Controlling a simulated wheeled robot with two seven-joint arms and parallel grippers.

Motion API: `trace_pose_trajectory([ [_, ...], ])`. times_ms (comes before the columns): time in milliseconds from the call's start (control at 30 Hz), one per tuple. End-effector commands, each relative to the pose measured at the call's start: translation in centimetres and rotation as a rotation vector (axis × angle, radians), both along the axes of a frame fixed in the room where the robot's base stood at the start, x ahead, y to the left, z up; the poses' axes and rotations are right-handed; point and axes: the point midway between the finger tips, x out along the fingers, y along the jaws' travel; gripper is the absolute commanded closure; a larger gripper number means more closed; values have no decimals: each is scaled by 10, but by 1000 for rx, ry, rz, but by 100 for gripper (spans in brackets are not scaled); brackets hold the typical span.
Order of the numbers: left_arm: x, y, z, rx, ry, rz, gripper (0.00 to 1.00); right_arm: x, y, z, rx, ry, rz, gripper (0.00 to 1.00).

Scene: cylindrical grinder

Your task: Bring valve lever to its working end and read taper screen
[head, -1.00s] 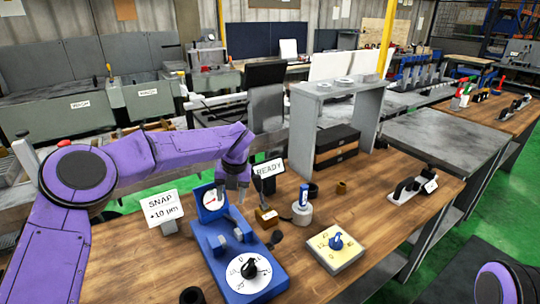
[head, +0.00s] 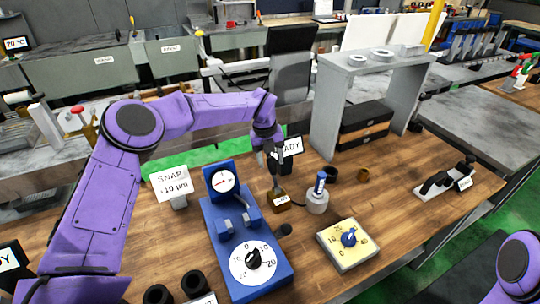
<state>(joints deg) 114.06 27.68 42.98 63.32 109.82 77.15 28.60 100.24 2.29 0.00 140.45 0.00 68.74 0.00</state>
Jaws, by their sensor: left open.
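The blue fixture (head: 245,280) carries a dial gauge (head: 223,181) and a numbered dial (head: 253,262). A grey post with a blue top (head: 317,200) stands right of the block.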

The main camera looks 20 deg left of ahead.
Motion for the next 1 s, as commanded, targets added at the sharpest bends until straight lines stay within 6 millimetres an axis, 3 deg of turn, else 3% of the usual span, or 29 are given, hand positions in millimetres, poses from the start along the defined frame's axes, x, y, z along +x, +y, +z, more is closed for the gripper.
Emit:
trace_pose_trajectory([
  [300,1,1,-8,0,3,3,45,1,0,1,0,-2,0,57],
  [467,1,1,-8,0,3,3,97,1,0,1,0,-2,0,57],
  [500,1,1,-8,0,3,3,100,1,0,1,0,-2,0,57],
  [767,0,-1,-9,15,-12,1,100,1,0,-5,0,-2,0,57],
  [1000,-8,-10,-10,100,-88,-2,100,1,0,-34,0,-2,0,57],
])
